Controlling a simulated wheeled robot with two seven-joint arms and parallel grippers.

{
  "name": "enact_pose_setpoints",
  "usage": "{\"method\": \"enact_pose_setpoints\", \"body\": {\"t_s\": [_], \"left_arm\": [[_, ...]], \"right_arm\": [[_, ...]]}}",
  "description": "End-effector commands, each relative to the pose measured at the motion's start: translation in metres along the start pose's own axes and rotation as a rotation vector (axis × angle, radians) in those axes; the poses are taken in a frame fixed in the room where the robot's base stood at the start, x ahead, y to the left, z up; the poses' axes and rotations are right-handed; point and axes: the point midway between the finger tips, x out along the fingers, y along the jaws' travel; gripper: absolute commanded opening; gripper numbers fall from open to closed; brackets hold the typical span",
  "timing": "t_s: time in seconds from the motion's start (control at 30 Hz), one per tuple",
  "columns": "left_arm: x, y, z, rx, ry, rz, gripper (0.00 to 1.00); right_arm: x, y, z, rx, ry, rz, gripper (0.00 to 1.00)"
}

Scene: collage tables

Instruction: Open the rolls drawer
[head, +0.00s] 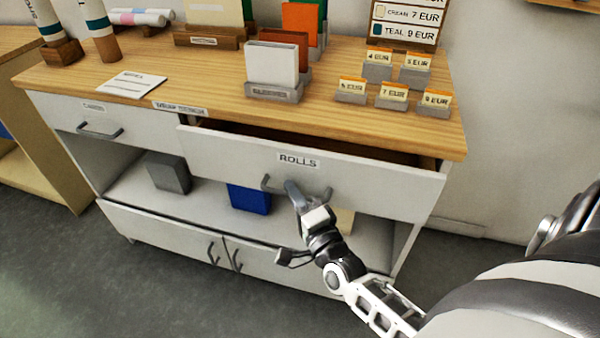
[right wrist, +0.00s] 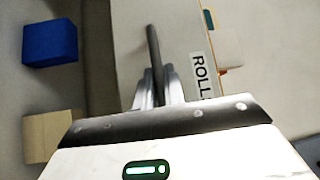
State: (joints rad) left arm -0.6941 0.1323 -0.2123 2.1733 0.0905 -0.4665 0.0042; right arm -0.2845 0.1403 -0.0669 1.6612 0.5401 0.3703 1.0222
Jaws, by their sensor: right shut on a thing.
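The rolls drawer (head: 370,182) is a wide white drawer front under the wooden tabletop, with a "ROLLS" label (head: 298,160). It stands partly open, with a dark gap showing behind its top edge. Its grey bar handle (head: 268,184) is below the label. My right gripper (head: 294,190) is shut on this handle. In the right wrist view the handle (right wrist: 153,50) runs between the fingers (right wrist: 158,88), beside the label (right wrist: 201,75). The inside of the drawer is mostly hidden. My left gripper is not in view.
The tabletop (head: 215,83) holds card stands, price tags (head: 394,90) and paper rolls. A second drawer (head: 140,128) at left is shut. The shelf below holds a grey block (head: 168,173) and a blue block (head: 249,198). Cupboard doors (head: 160,232) are beneath. Floor at front left is clear.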

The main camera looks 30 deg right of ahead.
Motion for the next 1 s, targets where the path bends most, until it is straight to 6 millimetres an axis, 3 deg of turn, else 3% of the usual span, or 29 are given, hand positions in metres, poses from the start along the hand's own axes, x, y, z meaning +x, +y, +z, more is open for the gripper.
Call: {"method": "enact_pose_setpoints", "body": {"t_s": [0.1,0.3,0.7,0.73,0.8,1.0], "left_arm": [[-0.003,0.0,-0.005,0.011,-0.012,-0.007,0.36],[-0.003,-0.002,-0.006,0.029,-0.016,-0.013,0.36],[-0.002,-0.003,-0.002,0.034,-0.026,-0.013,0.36],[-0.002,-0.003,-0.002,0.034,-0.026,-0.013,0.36],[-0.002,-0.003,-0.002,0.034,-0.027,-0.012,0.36],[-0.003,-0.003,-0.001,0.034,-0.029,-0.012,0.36]], "right_arm": [[-0.027,-0.008,0.026,0.006,-0.003,0.011,0.0],[-0.055,-0.014,0.054,0.001,-0.003,0.008,0.0],[-0.06,-0.015,0.06,-0.002,-0.002,0.004,0.0],[-0.06,-0.015,0.06,-0.002,-0.002,0.004,0.16],[-0.06,-0.015,0.06,-0.002,-0.002,0.004,0.32],[-0.06,-0.016,0.06,-0.001,-0.001,0.003,0.32]]}}
